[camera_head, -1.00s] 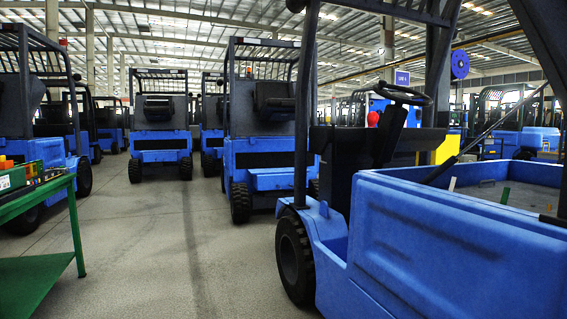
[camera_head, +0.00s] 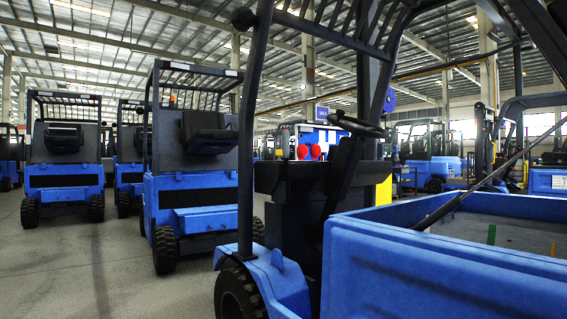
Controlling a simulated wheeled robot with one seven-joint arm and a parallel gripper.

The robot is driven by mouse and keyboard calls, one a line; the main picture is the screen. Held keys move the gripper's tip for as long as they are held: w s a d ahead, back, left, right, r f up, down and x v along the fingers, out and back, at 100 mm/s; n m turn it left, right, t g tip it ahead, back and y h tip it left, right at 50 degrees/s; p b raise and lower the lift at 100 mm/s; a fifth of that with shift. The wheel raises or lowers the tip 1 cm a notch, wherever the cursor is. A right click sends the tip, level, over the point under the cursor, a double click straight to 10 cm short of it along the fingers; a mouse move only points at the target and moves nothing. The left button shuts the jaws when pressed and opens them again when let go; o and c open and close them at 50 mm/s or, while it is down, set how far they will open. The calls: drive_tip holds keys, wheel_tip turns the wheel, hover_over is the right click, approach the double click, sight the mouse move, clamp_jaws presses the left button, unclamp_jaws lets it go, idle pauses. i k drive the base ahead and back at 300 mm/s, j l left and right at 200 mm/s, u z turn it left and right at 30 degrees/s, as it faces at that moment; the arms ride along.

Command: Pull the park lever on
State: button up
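The nearest blue forklift (camera_head: 430,275) fills the right of the head view. Its cab has a dark steering wheel (camera_head: 358,124) on a slanted column and a black dash block (camera_head: 290,177). Two red round shapes (camera_head: 309,152) show just above the dash block; I cannot tell whether they are knobs on the forklift or things behind it. No lever can be clearly identified as the park lever. My gripper is not in view.
The forklift's dark front post (camera_head: 246,130) and roof frame stand before the cab. Another blue forklift (camera_head: 195,200) stands close behind left. Grey floor (camera_head: 75,270) is free at lower left.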

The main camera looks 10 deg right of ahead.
sight(286, 133)
drive_tip(key=i+j+z, duration=0.1)
drive_tip(key=i+j, duration=0.2)
drive_tip(key=i+j+z, duration=0.15)
drive_tip(key=i+j, duration=0.2)
drive_tip(key=i, duration=0.2)
drive_tip(key=i+j+z, duration=0.1)
drive_tip(key=i+j, duration=0.3)
drive_tip(key=i+j+z, duration=0.15)
drive_tip(key=i+j, duration=0.2)
drive_tip(key=i+j+z, duration=0.1)
drive_tip(key=i+j, duration=0.25)
drive_tip(key=j, duration=0.2)
drive_tip(key=i+j+z, duration=0.15)
drive_tip(key=i+j, duration=0.2)
drive_tip(key=j, duration=0.15)
drive_tip(key=i+j+z, duration=0.1)
drive_tip(key=i+j, duration=0.2)
drive_tip(key=j, duration=0.25)
